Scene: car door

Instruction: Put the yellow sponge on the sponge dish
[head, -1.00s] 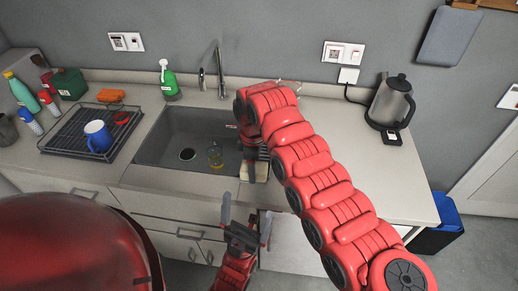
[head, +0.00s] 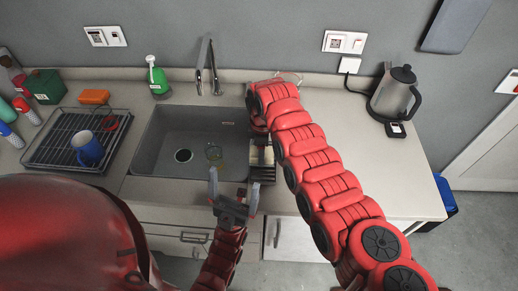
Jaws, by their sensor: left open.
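A pale yellowish block (head: 262,155), which looks like the sponge, shows at the right end of the sink beside my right gripper (head: 262,175). My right arm's links and dark fingers partly cover it, so I cannot tell whether the fingers grip it. My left gripper (head: 233,183) is open and empty, in front of the sink's front edge, fingers pointing toward the sink. I cannot make out a sponge dish for certain; an orange block (head: 95,97) lies behind the drying rack on the left.
A black drying rack (head: 45,160) with a blue mug (head: 88,149) stands left. A green soap bottle (head: 158,80) and the faucet (head: 208,70) stand behind; a kettle (head: 395,92) stands right. The right counter has free room.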

